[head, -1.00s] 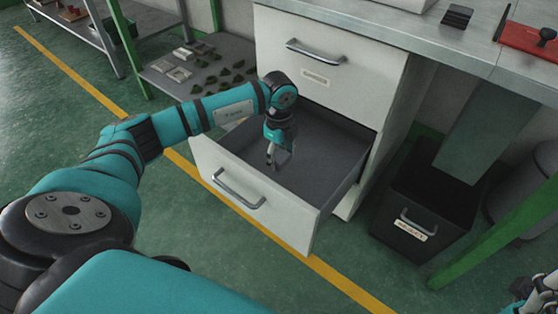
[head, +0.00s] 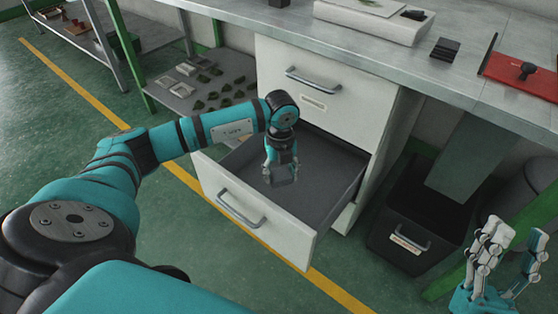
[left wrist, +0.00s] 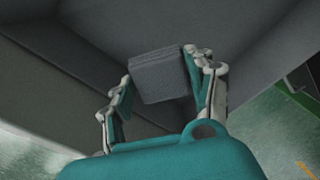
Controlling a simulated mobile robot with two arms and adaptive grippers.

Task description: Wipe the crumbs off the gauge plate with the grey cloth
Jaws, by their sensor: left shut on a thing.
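The grey cloth (left wrist: 160,80) is a folded, block-like piece between the fingers of my left gripper (head: 281,168). The gripper is shut on it, inside the open drawer (head: 327,188). In the head view the cloth shows small and grey at the fingertips. A pale slab (head: 372,22) on the bench, cut off by the top edge, has a green patch on it; it may be the gauge plate, and I cannot make out crumbs. My right gripper (head: 512,240) is at the lower right, its fingers apart and empty.
A dark block (head: 445,49) and a red tray with a black knob (head: 525,75) are on the bench (head: 470,25). A black bin (head: 425,215) stands right of the drawer. A low shelf with several small parts (head: 205,85) is at the left.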

